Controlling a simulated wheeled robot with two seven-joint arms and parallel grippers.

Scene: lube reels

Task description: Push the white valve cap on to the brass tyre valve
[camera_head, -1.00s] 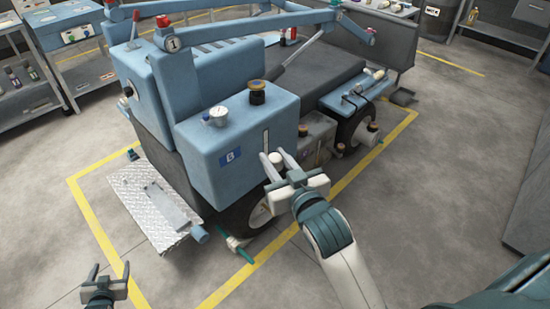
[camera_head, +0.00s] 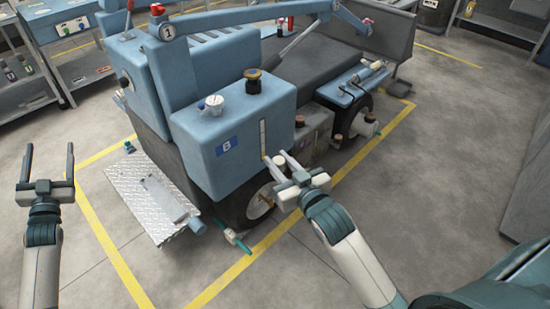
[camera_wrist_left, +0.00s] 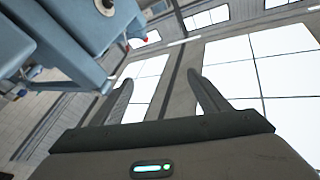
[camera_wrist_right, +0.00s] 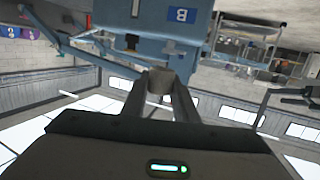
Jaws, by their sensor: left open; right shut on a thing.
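My right gripper (camera_head: 279,163) is shut on the white valve cap (camera_head: 281,160), held in front of the blue machine, above the front wheel (camera_head: 261,201). In the right wrist view the cap (camera_wrist_right: 160,79) is a greyish cylinder between the fingertips (camera_wrist_right: 161,86). It is apart from the wheel. A small brass-coloured spot on the wheel may be the tyre valve, but it is too small to tell. My left gripper (camera_head: 49,168) is open and empty, raised at the left of the head view. Its parted fingers show in the left wrist view (camera_wrist_left: 160,85).
The blue machine (camera_head: 222,150) stands inside a yellow floor outline (camera_head: 222,287). A metal step plate (camera_head: 145,200) juts out on its left. A green-tipped fitting (camera_head: 236,240) is near the wheel. Grey floor is free in front and to the right.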

